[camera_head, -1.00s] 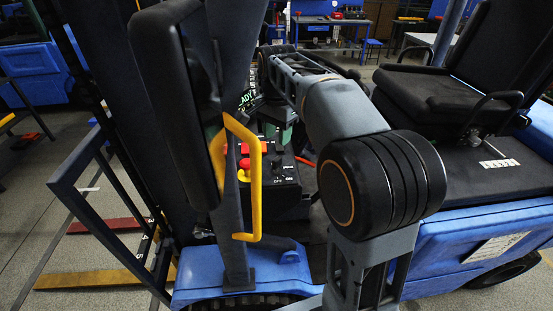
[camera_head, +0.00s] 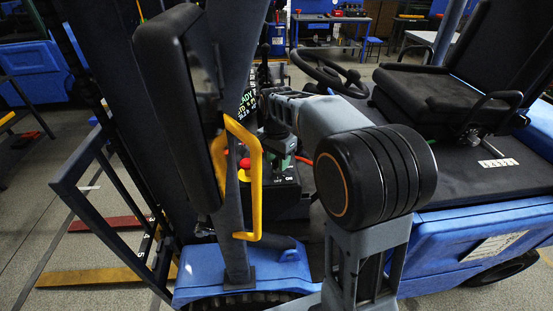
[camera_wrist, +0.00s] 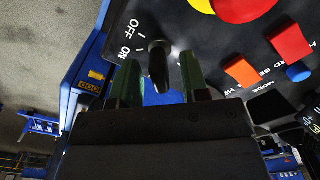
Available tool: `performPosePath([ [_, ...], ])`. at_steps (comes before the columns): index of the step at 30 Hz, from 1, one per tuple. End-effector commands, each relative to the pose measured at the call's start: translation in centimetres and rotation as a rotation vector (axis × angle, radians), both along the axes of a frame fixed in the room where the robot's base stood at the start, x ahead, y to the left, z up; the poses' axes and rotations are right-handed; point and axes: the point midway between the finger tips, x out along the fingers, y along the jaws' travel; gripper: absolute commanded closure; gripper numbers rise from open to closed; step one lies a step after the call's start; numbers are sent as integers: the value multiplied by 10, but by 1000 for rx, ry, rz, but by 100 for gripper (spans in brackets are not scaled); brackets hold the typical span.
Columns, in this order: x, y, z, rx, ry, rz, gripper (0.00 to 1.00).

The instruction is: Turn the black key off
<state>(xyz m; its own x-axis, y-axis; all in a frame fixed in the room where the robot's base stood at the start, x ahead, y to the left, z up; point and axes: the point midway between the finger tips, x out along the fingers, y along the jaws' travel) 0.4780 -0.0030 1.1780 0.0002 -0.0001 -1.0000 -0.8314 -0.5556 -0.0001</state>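The black key (camera_wrist: 158,65) stands up from a dark control panel (camera_wrist: 230,50) in the wrist view, beside white OFF and ON lettering. I cannot tell for sure which label it points to. My gripper (camera_wrist: 160,80) has green fingers, one on each side of the key, with a gap visible on both sides. It is open around the key and does not appear to touch it. In the head view my gripper (camera_head: 279,150) reaches down over the panel, and the key is hidden there.
A red and yellow button (camera_wrist: 235,8), an orange switch (camera_wrist: 242,72) and a red switch (camera_wrist: 290,43) sit near the key. In the head view a yellow handle (camera_head: 257,190) and dark post stand left of the panel. The steering wheel (camera_head: 330,72) is behind.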

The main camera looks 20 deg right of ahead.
Motion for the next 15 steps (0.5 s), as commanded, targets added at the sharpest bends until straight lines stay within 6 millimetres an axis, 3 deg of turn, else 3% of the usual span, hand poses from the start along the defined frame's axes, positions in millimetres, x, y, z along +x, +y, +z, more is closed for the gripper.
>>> performPosePath([
  [2,0,0,0,0,0,0,65],
  [12,0,0,0,0,0,0,98],
  [15,0,0,0,0,0,0,100],
])
